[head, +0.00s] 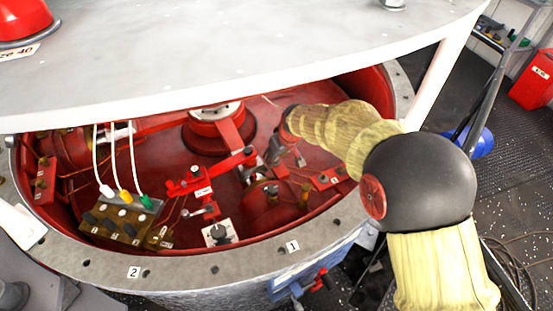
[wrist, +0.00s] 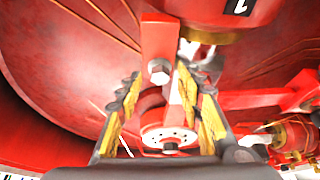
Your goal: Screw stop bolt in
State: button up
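A silver hex-headed bolt (wrist: 159,71), which looks like the stop bolt, sits on a red upright bracket (wrist: 160,40) in the wrist view. My gripper (wrist: 159,78) is open, with a yellow-padded finger on each side of the bolt and a visible gap to both. A red round part (wrist: 168,134) with a dark centre screw lies below the bolt in that view, also between the fingers. In the head view my gripper (head: 273,158) is down inside the red drum by a red lever arm (head: 215,172). The bolt is too small to tell there.
The drum's grey rim (head: 215,273) curves in front, with plates marked 1 and 2. A white cover (head: 250,65) overhangs the back. A terminal block (head: 118,222) with white, yellow and green plugs is at left; a knob box (head: 217,233) stands near the front.

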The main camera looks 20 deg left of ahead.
jog(key=shift+c, duration=1.2)
grip_shut()
